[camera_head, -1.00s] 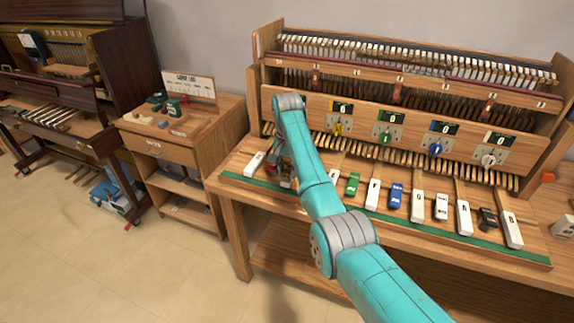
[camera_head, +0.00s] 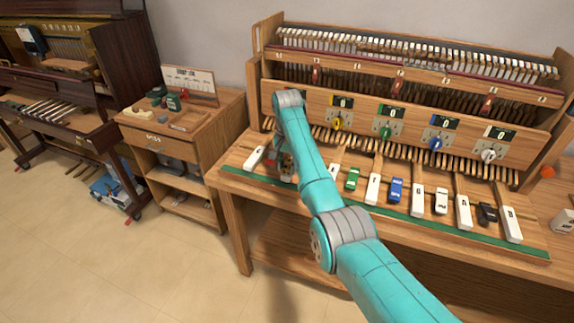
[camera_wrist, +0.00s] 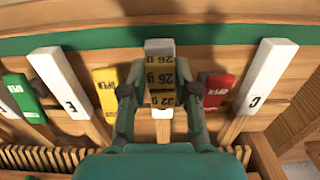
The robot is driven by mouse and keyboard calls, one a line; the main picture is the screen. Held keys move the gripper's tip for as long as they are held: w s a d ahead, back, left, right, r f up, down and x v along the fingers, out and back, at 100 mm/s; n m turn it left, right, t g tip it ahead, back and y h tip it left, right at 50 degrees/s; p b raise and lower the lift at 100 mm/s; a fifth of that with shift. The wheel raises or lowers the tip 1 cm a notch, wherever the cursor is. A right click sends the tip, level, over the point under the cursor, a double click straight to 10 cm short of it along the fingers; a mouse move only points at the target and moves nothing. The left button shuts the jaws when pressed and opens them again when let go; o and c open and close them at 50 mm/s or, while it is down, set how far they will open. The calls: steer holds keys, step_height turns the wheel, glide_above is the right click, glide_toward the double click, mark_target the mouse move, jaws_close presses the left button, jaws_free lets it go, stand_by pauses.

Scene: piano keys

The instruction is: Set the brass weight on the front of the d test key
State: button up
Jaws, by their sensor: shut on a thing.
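The brass weight (camera_wrist: 160,82), a yellow-brown block with gram labels, is between the fingers of my gripper (camera_wrist: 155,97) in the wrist view. The gripper is shut on it. The white d key (camera_wrist: 159,44) lies under the weight, its front end showing beyond it; its letter is covered. I cannot tell whether the weight touches the key. The white E key (camera_wrist: 60,82) is to the left and the white C key (camera_wrist: 262,80) to the right. In the head view my gripper (camera_head: 287,168) is mostly hidden by my arm, just right of the C key (camera_head: 254,159).
A yellow block (camera_wrist: 107,92) and a red block (camera_wrist: 216,92) stand close on either side of the gripper. A green strip (camera_head: 400,222) edges the wooden bench. Several more keys and blocks lie to the right. A panel with coloured knobs (camera_head: 386,132) rises behind.

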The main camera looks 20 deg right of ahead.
steer(key=shift+f, duration=0.55)
steer(key=o, duration=1)
steer(key=shift+c, duration=0.2)
